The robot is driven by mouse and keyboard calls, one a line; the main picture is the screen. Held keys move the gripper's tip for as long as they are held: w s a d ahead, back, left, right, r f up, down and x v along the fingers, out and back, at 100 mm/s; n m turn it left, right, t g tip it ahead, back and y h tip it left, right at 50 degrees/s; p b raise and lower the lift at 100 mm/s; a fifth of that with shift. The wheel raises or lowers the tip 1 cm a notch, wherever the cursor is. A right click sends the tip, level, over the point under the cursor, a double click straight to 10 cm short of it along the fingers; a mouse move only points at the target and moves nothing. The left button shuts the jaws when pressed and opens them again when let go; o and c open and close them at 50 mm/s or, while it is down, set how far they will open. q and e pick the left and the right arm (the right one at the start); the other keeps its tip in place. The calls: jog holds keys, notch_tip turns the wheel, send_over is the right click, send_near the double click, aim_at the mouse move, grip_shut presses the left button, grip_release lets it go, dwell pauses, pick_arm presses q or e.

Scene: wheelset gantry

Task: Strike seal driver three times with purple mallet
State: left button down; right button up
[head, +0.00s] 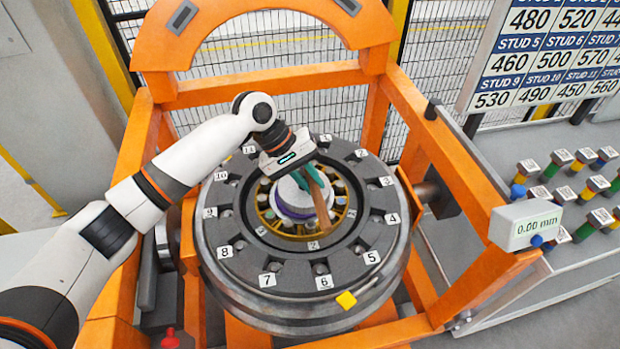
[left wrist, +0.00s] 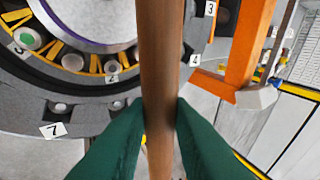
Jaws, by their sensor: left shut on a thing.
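My left gripper (head: 306,176) has green fingers shut on a brown wooden handle (head: 320,196), taken as the mallet's. In the left wrist view the handle (left wrist: 158,60) runs upright between both fingers (left wrist: 160,115). No mallet head can be made out in either view. Below and beside the handle, a pale round disc (head: 288,196) with a purple lower rim sits in the centre of the wheel hub; it may be the seal driver. Its edge shows at the top of the left wrist view (left wrist: 95,15). I cannot tell whether handle and disc touch. My right gripper is out of view.
The dark wheel (head: 240,266) with numbered stud positions lies inside an orange gantry frame (head: 450,165). A yellow block (head: 346,300) sits on its front rim. A stud chart (head: 550,60) hangs behind.

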pick_arm(q)
notch_tip(320, 180, down, 2)
jog(key=shift+f, duration=0.1)
jog(key=shift+r, duration=1.5)
jog(key=shift+f, duration=0.6)
jog(key=shift+r, duration=0.6)
